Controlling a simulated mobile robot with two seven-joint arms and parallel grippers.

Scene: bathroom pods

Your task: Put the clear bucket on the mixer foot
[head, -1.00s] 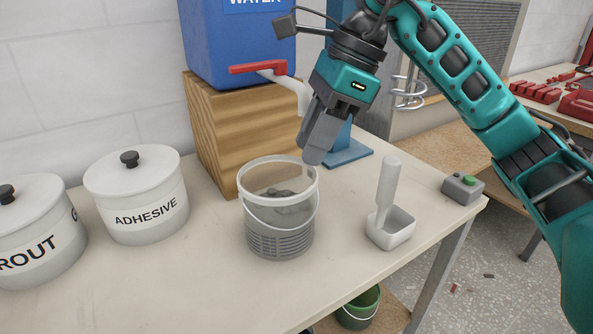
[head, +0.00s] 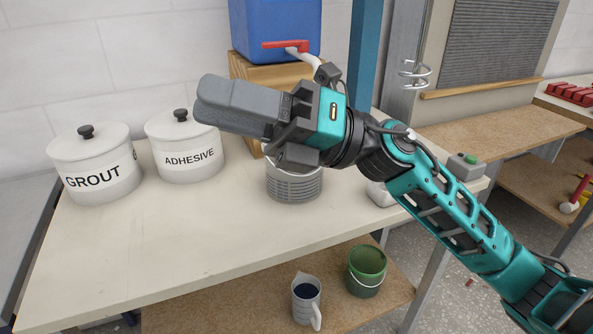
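The clear bucket (head: 293,188) stands upright on the pale bench. My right gripper and forearm hide its rim and upper part. The blue post (head: 365,50) of the mixer rises behind my arm. The mixer foot is hidden now; the earlier view shows it as a flat blue plate behind and right of the bucket. My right gripper (head: 212,102) is above the bench, pointing left, in front of and above the bucket, and holds nothing that I can see. Its grey fingers overlap in this view, so any gap is hidden. My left gripper is not in view.
A grout pot (head: 95,165) and an adhesive pot (head: 185,148) stand left of the bucket. A blue water tank (head: 275,28) with a red-handled tap sits on a wooden block behind. A green bucket (head: 366,272) and a jug (head: 306,300) are below. The bench's front left is clear.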

